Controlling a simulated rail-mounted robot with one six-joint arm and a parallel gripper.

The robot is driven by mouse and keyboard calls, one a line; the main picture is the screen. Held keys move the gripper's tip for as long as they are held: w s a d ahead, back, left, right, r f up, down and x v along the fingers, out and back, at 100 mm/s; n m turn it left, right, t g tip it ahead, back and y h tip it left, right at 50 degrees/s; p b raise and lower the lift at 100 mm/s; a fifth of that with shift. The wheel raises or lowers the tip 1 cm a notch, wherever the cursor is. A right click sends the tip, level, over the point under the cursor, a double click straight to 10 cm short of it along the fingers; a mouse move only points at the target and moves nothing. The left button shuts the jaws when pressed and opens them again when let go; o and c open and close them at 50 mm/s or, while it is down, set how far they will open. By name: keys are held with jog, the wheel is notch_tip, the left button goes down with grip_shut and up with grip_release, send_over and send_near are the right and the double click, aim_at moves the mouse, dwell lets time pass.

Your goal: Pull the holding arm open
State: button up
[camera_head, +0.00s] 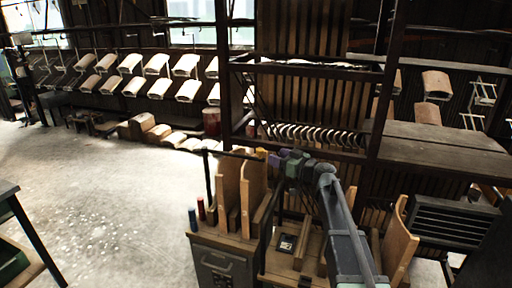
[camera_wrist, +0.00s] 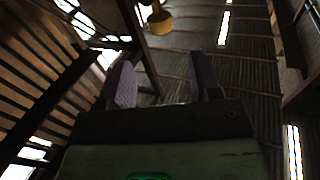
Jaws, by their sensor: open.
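A yellow knob (camera_head: 261,153) sits at the end of a thin black bar (camera_head: 228,153) above the wooden workstation; the bar appears to be the holding arm. My gripper (camera_head: 276,160), with purple fingers, is just right of the knob, at about its height. In the wrist view the knob (camera_wrist: 160,22) is ahead of my gripper (camera_wrist: 165,82), near the top and between the finger directions. The fingers are spread apart with nothing between them. No contact with the knob shows. The bar's pivot is not clear.
The workstation has a grey cabinet (camera_head: 213,262), upright curved wooden panels (camera_head: 230,192), and red and blue cylinders at its left edge. A dark steel post (camera_head: 224,80) stands behind. Hangers with curved wooden pieces (camera_head: 130,64) line the back. The floor at left is clear.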

jog(key=x, duration=1.1)
jog(key=shift+s, duration=0.1)
jog(key=shift+d, duration=0.1)
grip_shut()
